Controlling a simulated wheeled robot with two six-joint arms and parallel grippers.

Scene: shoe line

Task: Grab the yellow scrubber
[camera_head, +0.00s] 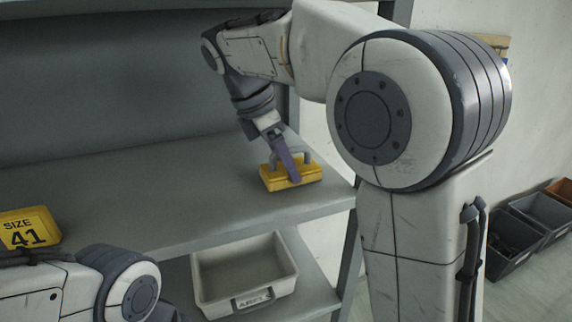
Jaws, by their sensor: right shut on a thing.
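The yellow scrubber (312,177) is a yellow block with a grey handle, near the right front edge of the grey shelf board. My right gripper (290,168) reaches down onto it from above and is shut on it, with a finger across the block's front. The scrubber appears to sit on the shelf surface; a small gap beneath it cannot be told. My left arm shows at the lower left, but its gripper is outside the view.
A yellow "SIZE 41" sign (28,228) stands at the shelf's left. A light grey bin (245,275) sits on the lower shelf. A shelf upright stands just right of the scrubber. Dark bins (540,215) lie on the floor at right. The shelf's middle (150,190) is clear.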

